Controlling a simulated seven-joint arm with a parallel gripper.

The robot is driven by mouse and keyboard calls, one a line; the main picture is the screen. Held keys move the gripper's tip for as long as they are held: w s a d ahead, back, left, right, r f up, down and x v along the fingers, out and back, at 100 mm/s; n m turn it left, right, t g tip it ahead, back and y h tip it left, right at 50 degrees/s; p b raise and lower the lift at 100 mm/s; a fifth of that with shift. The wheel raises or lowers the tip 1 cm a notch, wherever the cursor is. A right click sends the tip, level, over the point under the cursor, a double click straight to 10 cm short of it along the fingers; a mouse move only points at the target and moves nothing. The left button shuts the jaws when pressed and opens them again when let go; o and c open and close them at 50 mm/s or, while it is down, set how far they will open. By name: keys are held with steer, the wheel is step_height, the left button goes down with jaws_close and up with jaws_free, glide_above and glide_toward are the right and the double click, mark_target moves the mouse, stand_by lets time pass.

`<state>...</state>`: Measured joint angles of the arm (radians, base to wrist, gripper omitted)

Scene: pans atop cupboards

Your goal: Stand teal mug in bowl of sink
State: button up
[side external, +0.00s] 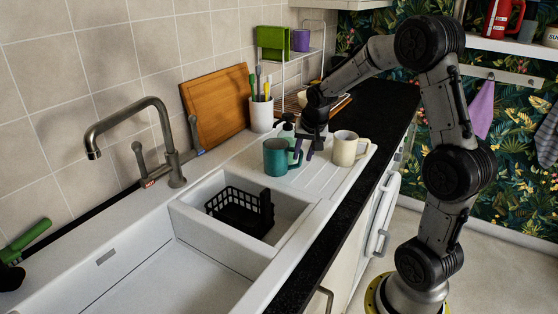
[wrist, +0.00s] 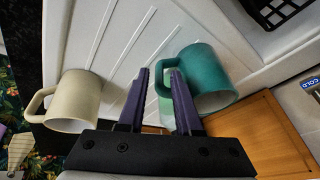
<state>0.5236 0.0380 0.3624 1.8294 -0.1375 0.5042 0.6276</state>
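The teal mug (side external: 276,157) stands upright on the white draining board, beyond the small basin. It also shows in the wrist view (wrist: 208,75), with its handle toward my fingers. My gripper (side external: 306,152) is low over the board beside the mug. In the wrist view my gripper (wrist: 159,72) has its fingers apart, with part of the mug's handle showing between them. I cannot tell if a finger touches the handle. The sink (side external: 150,268) has a large empty bowl at the near left and a small basin (side external: 287,207) beside it.
A cream mug (side external: 348,148) stands on the board right of my gripper. A black basket (side external: 240,212) sits in the small basin. A soap bottle (side external: 287,130), a utensil holder (side external: 261,114) and a cutting board (side external: 216,105) are behind. The tap (side external: 140,130) arches at the large bowl's back.

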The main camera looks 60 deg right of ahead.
mark_target(301, 159)
steer(key=shift+x, duration=2.4)
steer(key=shift+w+d+r, duration=0.1)
steer(key=shift+d+r, duration=0.05)
steer(key=shift+d, duration=0.05)
jaws_close()
